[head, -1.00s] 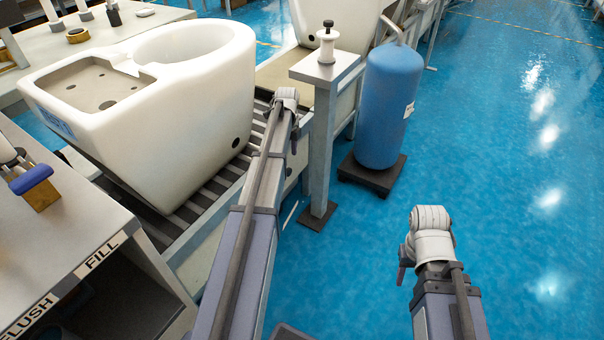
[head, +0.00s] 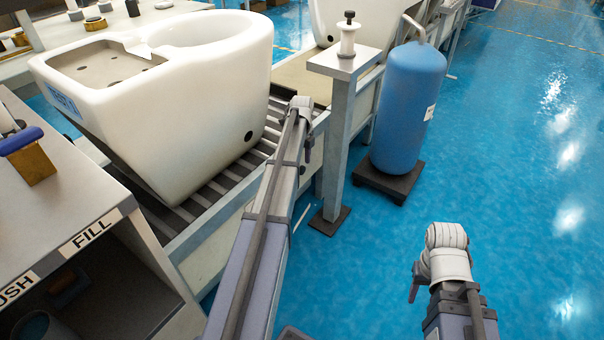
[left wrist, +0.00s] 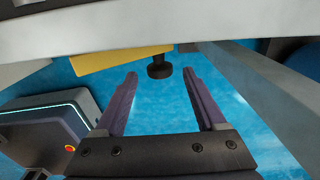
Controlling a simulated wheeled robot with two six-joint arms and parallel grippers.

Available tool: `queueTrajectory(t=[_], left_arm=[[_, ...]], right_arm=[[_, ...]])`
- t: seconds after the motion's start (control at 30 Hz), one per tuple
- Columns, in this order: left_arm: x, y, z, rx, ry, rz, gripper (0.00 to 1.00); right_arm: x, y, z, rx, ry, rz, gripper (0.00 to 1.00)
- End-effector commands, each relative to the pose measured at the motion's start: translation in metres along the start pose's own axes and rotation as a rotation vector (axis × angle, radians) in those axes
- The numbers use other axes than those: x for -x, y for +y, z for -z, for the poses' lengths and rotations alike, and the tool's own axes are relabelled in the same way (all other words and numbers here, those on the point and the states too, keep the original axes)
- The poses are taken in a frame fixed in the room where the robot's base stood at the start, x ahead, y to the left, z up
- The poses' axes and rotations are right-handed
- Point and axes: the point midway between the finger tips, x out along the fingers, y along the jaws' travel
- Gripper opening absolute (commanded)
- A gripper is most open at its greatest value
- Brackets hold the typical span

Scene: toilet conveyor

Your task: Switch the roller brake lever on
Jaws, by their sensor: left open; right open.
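In the left wrist view, a black knob (left wrist: 159,69) stands by a yellow plate (left wrist: 115,60) under a pale rail. It looks like the brake lever, but its on or off state cannot be told. My left gripper (left wrist: 161,76) is open, and the knob appears between its purple fingertips, apparently not gripped. In the head view, my left gripper (head: 308,149) hangs beside the roller conveyor (head: 215,232), mostly hidden by its wrist; the lever is not visible there. My right gripper (head: 414,287) is over the blue floor at right, largely hidden by its wrist.
A white toilet (head: 185,125) sits on the rollers. A grey post (head: 340,135) with a white-and-black plunger (head: 347,38) stands close right of my left gripper. A blue tank (head: 407,105) is beyond it. A FILL bench (head: 60,190) is at left. The right floor is clear.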

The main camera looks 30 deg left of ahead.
Motion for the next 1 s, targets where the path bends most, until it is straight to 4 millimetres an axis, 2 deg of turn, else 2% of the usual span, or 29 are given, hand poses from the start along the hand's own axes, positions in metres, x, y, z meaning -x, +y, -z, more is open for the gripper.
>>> queueTrajectory(t=[0.03, 0.13, 0.5, 1.0], left_arm=[[-0.012, 0.0, 0.0, 0.0, 0.0, 0.0, 0.73], [-0.02, 0.0, 0.0, 0.0, 0.0, 0.0, 0.73], [-0.021, 0.0, 0.0, 0.0, 0.0, 0.0, 0.73], [-0.021, 0.0, 0.0, 0.0, 0.0, 0.0, 0.16]], right_arm=[[-0.012, -0.001, 0.001, -0.002, 0.0, 0.0, 0.5], [-0.02, -0.002, 0.001, -0.004, 0.0, 0.0, 0.5], [-0.021, -0.002, 0.001, -0.006, 0.0, 0.0, 0.5], [-0.021, -0.002, 0.001, -0.006, 0.0, 0.0, 0.5]])
